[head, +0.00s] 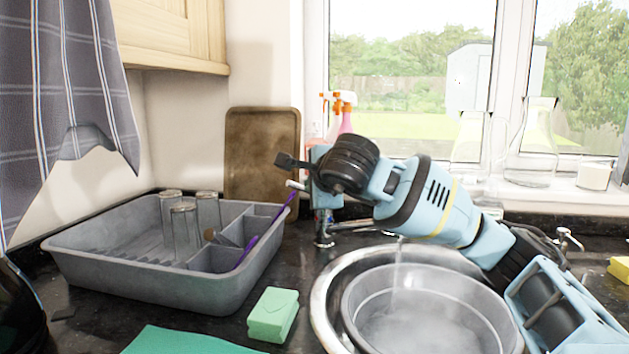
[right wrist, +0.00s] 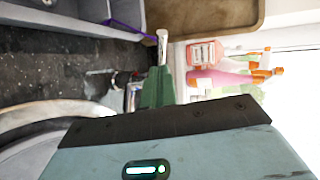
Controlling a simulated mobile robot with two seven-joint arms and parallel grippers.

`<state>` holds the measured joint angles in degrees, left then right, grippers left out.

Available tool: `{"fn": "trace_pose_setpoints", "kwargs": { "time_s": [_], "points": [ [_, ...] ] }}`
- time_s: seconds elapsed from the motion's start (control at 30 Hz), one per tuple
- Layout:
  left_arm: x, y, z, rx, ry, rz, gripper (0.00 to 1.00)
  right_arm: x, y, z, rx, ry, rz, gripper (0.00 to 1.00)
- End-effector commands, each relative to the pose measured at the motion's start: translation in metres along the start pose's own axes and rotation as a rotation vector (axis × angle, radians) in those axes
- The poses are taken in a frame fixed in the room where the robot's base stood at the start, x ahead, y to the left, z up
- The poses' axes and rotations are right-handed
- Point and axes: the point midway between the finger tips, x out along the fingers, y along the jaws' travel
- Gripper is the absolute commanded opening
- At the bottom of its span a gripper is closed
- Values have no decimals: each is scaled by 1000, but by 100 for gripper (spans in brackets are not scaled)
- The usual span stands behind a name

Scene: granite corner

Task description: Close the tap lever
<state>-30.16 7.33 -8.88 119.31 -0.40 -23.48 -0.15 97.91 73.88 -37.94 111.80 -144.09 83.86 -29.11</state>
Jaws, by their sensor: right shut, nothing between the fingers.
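The chrome tap (head: 323,236) stands behind the sink, and a thin stream of water (head: 397,270) falls from its spout (head: 362,225). The light metal tip of the tap lever (head: 297,185) shows just left of my right gripper (head: 318,194). In the right wrist view the lever (right wrist: 162,46) points up beyond the green fingers (right wrist: 157,88). My right gripper is shut and empty, close beside the lever; I cannot tell whether they touch. The gripper and arm hide much of the tap's top. My left gripper is not in view.
A round basin (head: 352,312) with water sits in the sink (head: 322,300). A grey dish rack (head: 95,277) with glasses stands at left, before a brown board (head: 262,127). Spray bottles (head: 346,118) stand behind the tap. A green sponge (head: 272,315) lies on the counter.

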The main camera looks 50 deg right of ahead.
Motion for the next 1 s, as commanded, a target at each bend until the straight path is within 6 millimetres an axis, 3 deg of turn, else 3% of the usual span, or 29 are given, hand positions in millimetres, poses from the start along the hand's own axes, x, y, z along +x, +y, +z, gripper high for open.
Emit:
{"fn": "trace_pose_setpoints", "kwargs": {
  "time_s": [0.47, 1.0],
  "points": [
    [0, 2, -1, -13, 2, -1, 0, -4, -14, -32, -561, -173, 48, 0],
    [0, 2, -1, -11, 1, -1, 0, -35, -54, -52, -1152, -358, -133, 0]
  ]
}}
